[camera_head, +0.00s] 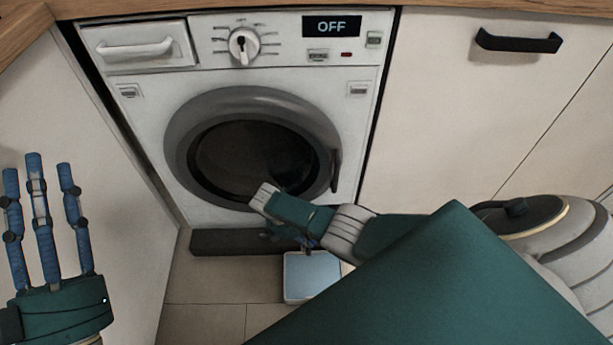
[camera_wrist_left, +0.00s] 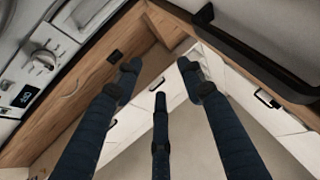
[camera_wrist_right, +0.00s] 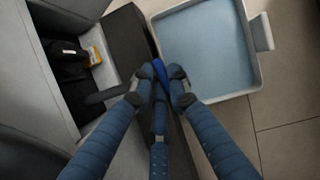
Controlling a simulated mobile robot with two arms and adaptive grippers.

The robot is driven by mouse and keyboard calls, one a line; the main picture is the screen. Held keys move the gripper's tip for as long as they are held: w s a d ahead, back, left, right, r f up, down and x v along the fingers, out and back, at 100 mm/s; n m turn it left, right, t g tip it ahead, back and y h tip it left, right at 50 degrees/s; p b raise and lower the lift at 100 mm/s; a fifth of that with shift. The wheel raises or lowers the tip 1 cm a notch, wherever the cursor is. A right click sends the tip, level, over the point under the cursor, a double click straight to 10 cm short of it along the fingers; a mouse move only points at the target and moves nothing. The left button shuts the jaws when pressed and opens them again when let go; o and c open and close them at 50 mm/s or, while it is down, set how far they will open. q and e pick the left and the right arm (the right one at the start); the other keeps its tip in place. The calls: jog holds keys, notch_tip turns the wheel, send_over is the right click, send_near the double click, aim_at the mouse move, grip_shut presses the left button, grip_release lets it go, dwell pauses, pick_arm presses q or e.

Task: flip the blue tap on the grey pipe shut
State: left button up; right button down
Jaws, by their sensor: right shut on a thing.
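The blue tap (camera_wrist_right: 159,70) shows in the right wrist view as a small blue piece between my right fingertips. My right gripper (camera_wrist_right: 158,80) is shut on it. A short dark grey pipe (camera_wrist_right: 104,94) runs from the opening low in the washing machine towards the fingers. The fingers hide where pipe and tap join and most of the tap. In the head view my right gripper (camera_head: 290,238) is low at the machine's front, largely hidden by my arm. My left gripper (camera_head: 38,170) is open and empty at the left, fingers pointing up.
A shallow tray (camera_wrist_right: 205,55) with a pale blue inside lies on the tiled floor beside my right fingers. The washing machine (camera_head: 345,130) has its round door closed and its display reads OFF. A yellow part (camera_wrist_right: 94,55) sits in the low opening. White cabinets flank the machine.

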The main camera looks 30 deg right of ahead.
pick_arm(q)
jog(key=shift+s+a+r+t+h, duration=0.1)
jog(key=shift+s+r+t+h, duration=0.05)
jog(key=shift+s+r+t, duration=0.65)
jog(key=shift+s+a+r+t+h, duration=0.15)
jog(key=shift+s+r+t, duration=0.15)
jog(key=shift+s+r, duration=0.45)
pick_arm(e)
jog(key=shift+d+m+g, duration=0.1)
jog(key=shift+m+g, duration=0.2)
jog(key=shift+m, duration=0.6)
pick_arm(q)
jog(key=shift+w+d+r, duration=0.1)
jog(key=shift+w+r, duration=0.1)
pick_arm(e)
jog(key=c, duration=1.7)
grip_release()
jog(key=shift+o, duration=0.2)
jog(key=shift+y, duration=0.3)
jog(key=shift+w+r, duration=0.2)
jog(key=shift+r, duration=0.15)
jog(key=v, duration=1.1)
jog(key=shift+a, duration=0.25)
